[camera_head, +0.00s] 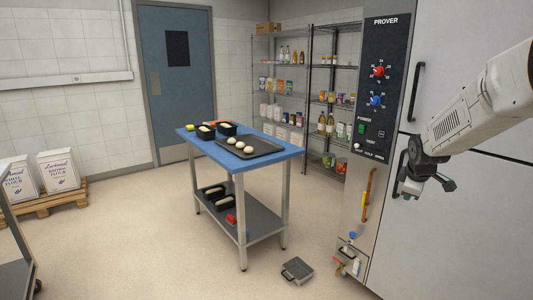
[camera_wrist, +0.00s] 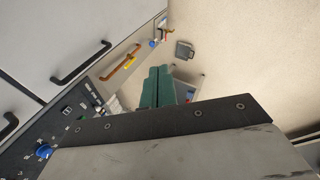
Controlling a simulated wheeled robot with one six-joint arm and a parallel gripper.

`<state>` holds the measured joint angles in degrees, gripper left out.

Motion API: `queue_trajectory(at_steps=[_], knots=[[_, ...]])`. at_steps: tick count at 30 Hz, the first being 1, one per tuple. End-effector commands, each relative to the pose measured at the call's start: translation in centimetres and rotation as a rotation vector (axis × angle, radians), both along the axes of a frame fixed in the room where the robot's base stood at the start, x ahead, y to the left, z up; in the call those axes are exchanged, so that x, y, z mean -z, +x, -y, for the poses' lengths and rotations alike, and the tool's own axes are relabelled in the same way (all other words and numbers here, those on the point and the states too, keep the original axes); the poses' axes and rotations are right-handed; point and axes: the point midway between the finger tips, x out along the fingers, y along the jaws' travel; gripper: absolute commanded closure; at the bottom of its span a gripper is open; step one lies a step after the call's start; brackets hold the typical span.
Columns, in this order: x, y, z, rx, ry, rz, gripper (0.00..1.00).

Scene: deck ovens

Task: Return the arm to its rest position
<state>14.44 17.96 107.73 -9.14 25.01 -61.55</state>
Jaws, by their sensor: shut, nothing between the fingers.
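My arm reaches in from the right edge in the head view, in front of the large pale prover doors. My gripper (camera_head: 411,187) is at its lower end, dark and small, beside the prover control panel (camera_head: 384,88). In the wrist view the two teal fingers of my gripper (camera_wrist: 158,72) lie side by side, shut with nothing between them. The lower part of that view is blocked by a grey plate and a dark edge.
A blue-topped table (camera_head: 203,146) with a dark tray (camera_head: 270,152) stands mid-floor. A scale-like grey device (camera_head: 297,270) lies on the floor, also in the wrist view (camera_wrist: 184,50). Prover handles (camera_head: 414,92) jut out near my arm. Open floor lies left of the prover.

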Motion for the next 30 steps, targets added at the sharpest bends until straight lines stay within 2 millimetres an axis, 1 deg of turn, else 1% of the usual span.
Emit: queue_trajectory(at_steps=[1, 2, 3, 5, 6, 8, 9, 11, 12, 14, 15, 17, 18, 21, 24, 27, 30], knots=[[-1.1, -3.3, -1.6, 0.104, 0.068, -0.037, 1.0], [-1.5, -5.3, -2.6, 0.172, 0.109, -0.062, 1.0], [-2.0, -7.9, -3.7, 0.262, 0.156, -0.097, 1.0], [-2.8, -11.9, -5.4, 0.39, 0.217, -0.144, 1.0], [-3.2, -14.5, -6.5, 0.47, 0.251, -0.174, 1.0], [-3.9, -18.3, -8.1, 0.584, 0.291, -0.215, 1.0], [-4.4, -20.8, -9.1, 0.653, 0.313, -0.241, 1.0], [-4.9, -24.5, -10.5, 0.751, 0.339, -0.275, 1.0], [-5.3, -26.9, -11.3, 0.808, 0.352, -0.296, 1.0], [-5.6, -30.3, -12.5, 0.884, 0.369, -0.323, 1.0], [-5.8, -32.5, -13.3, 0.927, 0.377, -0.336, 1.0], [-6.0, -35.5, -14.2, 0.976, 0.386, -0.352, 1.0], [-6.1, -37.4, -14.8, 0.996, 0.392, -0.359, 1.0], [-6.2, -41.0, -15.9, 0.995, 0.405, -0.358, 1.0], [-6.4, -42.9, -16.6, 0.961, 0.425, -0.323, 1.0], [-7.0, -43.6, -16.9, 0.932, 0.443, -0.281, 1.0], [-7.6, -43.8, -17.2, 0.913, 0.456, -0.251, 1.0]])
